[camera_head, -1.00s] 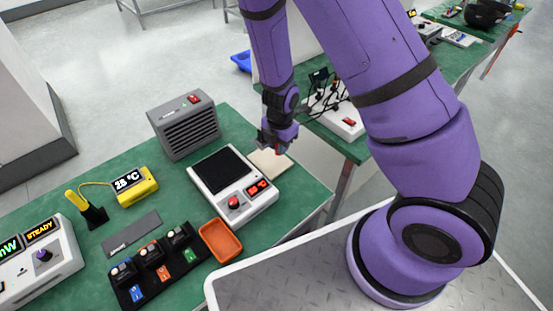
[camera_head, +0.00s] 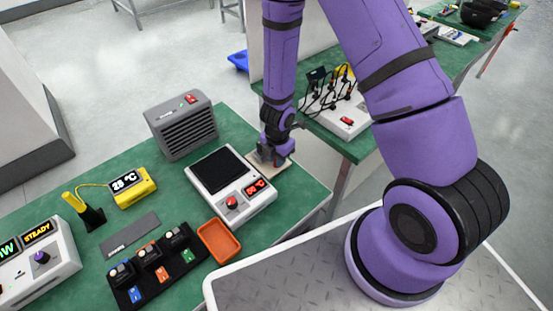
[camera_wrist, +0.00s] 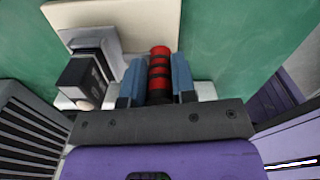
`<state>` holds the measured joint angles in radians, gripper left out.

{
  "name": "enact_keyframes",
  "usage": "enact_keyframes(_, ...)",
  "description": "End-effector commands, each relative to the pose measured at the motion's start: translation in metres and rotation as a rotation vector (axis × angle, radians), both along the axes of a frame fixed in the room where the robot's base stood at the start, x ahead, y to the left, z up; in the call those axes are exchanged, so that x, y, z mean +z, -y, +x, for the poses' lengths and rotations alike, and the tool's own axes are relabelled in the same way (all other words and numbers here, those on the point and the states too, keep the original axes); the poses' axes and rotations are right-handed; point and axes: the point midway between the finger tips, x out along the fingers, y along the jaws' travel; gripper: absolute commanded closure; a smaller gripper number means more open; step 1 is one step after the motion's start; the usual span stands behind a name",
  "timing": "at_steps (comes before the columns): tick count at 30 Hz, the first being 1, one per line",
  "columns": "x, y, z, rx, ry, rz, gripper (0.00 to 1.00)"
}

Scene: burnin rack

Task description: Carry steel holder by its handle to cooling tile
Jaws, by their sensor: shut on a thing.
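My gripper (camera_head: 273,158) is low over the cream cooling tile (camera_head: 262,177), just beyond the hot plate. In the wrist view its two blue-grey fingers (camera_wrist: 159,85) are shut on the red and black ribbed handle (camera_wrist: 159,60) of the steel holder. The grey metal of the holder (camera_wrist: 97,42) shows left of the handle, with a black block (camera_wrist: 80,80) at it. The pale tile (camera_wrist: 135,12) shows behind and under the holder. I cannot tell whether the holder touches the tile. In the head view the gripper mostly hides the holder.
The white hot plate (camera_head: 243,204) with a red display stands left of the tile. A grey vented box (camera_head: 182,128) is behind it. An orange tray (camera_head: 218,240) and a black rack of modules (camera_head: 145,283) are in front. A second bench (camera_head: 355,150) with a wired unit is behind right.

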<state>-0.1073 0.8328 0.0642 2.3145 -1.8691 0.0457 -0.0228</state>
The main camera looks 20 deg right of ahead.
Motion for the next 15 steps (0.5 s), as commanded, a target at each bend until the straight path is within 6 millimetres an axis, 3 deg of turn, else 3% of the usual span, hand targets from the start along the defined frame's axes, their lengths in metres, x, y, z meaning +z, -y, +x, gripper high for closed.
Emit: enact_keyframes(15,-0.0098,-0.0012,0.0016,-0.001,0.007,0.005,1.00)
